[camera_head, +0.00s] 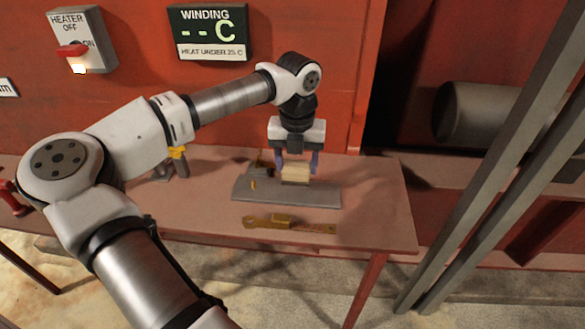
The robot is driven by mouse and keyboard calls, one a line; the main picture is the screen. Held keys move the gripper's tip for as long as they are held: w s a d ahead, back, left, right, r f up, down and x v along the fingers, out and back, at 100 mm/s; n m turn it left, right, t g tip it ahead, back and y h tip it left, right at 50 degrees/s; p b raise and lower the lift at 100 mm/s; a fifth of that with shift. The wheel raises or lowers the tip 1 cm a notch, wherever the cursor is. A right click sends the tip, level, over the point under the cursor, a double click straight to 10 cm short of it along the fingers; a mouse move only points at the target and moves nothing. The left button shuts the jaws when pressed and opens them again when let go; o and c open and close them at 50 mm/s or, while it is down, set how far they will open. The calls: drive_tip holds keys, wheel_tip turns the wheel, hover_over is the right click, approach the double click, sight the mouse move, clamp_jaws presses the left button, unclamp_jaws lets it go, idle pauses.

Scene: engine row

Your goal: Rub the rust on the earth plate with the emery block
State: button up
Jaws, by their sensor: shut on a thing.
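My gripper (298,163) points down over the bench, its fingers shut on a pale tan block, the emery block (296,176). The block is at a flat grey plate (325,196); I cannot tell whether it touches the plate or is just above it. The grey plate looks like the earth plate. Small brown and yellow pieces (254,184) are at its left end. No rust patch can be made out on the part that shows; the block and gripper hide some of it.
A brass-coloured bar (300,227) with a small yellow block lies in front of the plate. A grey-and-yellow item (178,160) stands at the back left. The bench (385,215) is clear to the right. Grey diagonal posts (480,175) stand beyond it; a red wall rises behind.

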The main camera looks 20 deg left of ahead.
drive_tip(key=shift+r+p, duration=0.85)
drive_tip(key=shift+r, duration=1.25)
